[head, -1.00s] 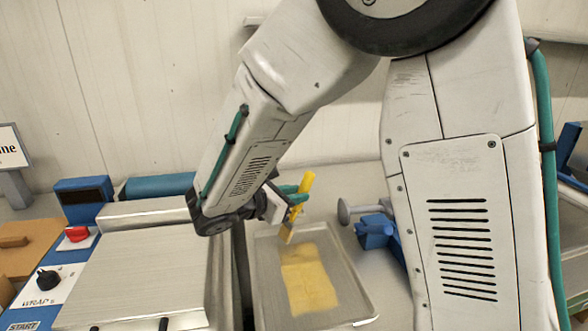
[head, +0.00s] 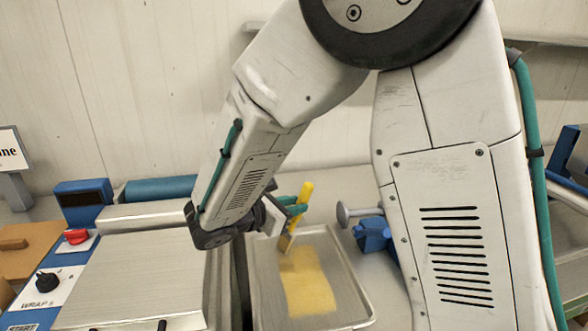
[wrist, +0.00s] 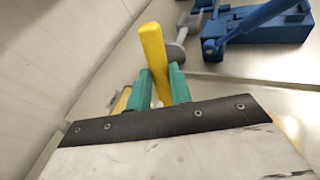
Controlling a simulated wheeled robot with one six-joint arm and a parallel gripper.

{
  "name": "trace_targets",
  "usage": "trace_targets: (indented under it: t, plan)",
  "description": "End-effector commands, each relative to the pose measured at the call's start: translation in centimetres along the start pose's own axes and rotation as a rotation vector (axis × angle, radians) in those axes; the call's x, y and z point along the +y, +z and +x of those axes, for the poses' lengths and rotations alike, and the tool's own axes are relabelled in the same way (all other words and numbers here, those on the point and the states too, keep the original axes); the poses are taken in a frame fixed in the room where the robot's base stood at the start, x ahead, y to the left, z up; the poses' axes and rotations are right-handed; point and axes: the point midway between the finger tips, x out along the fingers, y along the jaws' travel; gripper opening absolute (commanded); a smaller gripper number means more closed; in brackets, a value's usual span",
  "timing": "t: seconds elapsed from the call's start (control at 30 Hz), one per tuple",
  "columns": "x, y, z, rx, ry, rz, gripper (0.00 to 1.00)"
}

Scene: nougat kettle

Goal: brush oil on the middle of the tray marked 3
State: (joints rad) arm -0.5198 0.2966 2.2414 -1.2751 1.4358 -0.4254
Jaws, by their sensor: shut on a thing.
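My gripper (head: 294,207) is shut on the yellow handle of a brush (head: 304,195). In the wrist view the brush handle (wrist: 155,62) stands up between the green fingers (wrist: 158,88). In the head view the bristles point down at the far part of a metal tray (head: 356,290), at the upper edge of a yellow oily patch (head: 307,285). I cannot tell whether the bristles touch the tray. The patch covers much of the middle of the tray. No number mark on the tray is readable.
A machine with a ridged metal top (head: 140,275), a red switch (head: 76,236) and a black knob (head: 47,283) stands left of the tray. A blue device (head: 373,235) sits right of the tray, also seen in the wrist view (wrist: 262,25).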

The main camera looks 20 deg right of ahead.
Motion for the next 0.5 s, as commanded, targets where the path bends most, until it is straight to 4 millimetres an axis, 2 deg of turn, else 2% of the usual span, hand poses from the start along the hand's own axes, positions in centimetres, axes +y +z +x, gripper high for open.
trace_targets:
  t: [0.1, 0.17, 0.23, 0.5]
  plan:
    - [0.2, 0.0, 0.3, 0.000, -0.001, 0.001, 0.00]
    - [0.3, 0.6, 0.2, 0.000, -0.002, 0.004, 0.00]
    - [0.4, 2.3, 0.1, 0.000, -0.006, 0.010, 0.00]
    - [0.5, 4.6, 0.2, -0.003, -0.018, 0.008, 0.00]
